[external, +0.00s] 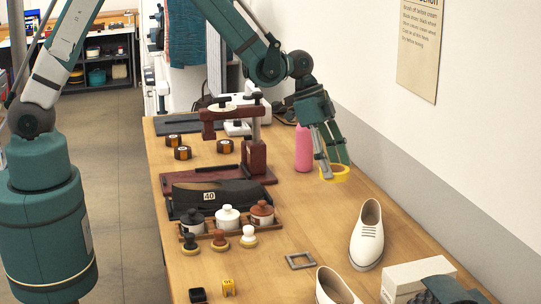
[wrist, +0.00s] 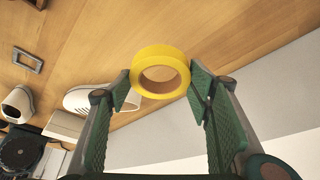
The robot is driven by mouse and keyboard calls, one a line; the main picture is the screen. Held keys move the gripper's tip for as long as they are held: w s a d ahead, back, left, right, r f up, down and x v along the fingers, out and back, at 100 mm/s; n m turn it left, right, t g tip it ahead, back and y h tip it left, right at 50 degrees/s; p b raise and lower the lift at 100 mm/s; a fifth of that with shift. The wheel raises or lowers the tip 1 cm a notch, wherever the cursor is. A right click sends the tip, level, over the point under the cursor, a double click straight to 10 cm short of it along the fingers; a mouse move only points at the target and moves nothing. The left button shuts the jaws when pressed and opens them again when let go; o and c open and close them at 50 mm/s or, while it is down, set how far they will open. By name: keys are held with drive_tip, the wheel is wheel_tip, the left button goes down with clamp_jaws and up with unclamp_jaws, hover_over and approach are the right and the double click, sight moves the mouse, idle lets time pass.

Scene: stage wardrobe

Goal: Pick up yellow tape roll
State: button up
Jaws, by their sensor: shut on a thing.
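The yellow tape roll (wrist: 146,57) sits between the fingertips of my gripper (wrist: 162,85) in the wrist view, with the hole facing the camera. In the external view the yellow tape roll (external: 341,177) is at the lower end of my gripper (external: 334,168), near the right side of the wooden table. My gripper is shut on the roll. The roll looks held above the table, though the exact height is hard to tell.
A pink bottle (external: 304,148) stands just left of my gripper. White shoes (external: 367,236) and a metal square frame (external: 300,260) lie toward the front. A dark red stand (external: 254,160) and a rack of pots (external: 228,217) are to the left. The wall borders the table's right.

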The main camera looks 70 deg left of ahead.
drive_tip(key=shift+r, duration=0.7)
